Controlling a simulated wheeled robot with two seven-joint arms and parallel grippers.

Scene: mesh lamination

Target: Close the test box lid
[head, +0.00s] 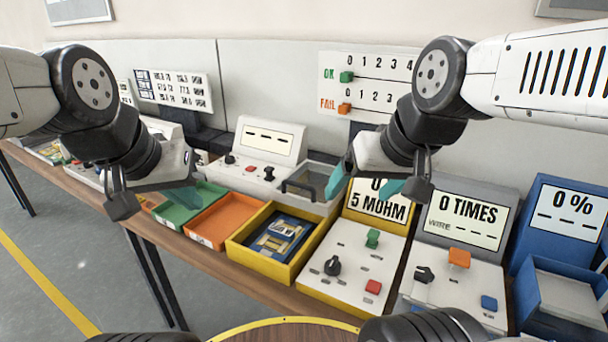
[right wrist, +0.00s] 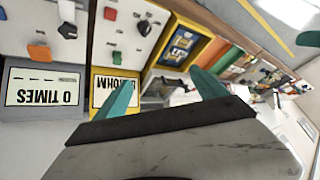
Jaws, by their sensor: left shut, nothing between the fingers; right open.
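A grey box with a dark handle (head: 298,189) and a see-through top stands on the bench right of a white instrument (head: 262,150). I take it as the test box; whether its lid is up or down is unclear, as my right gripper covers its right side. My right gripper (head: 363,184) is open and empty, teal fingers apart, in front of the box's right side and the yellow 5 MOHM tester (head: 340,262). Its fingers also show in the right wrist view (right wrist: 162,93).
An orange tray (head: 223,222) and a yellow tray (head: 244,250) holding a blue board (head: 279,237) line the bench front. A TIMES tester (head: 466,216) and a blue % unit (head: 568,222) stand at right. An OK/FAIL counter board (head: 362,66) is behind.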

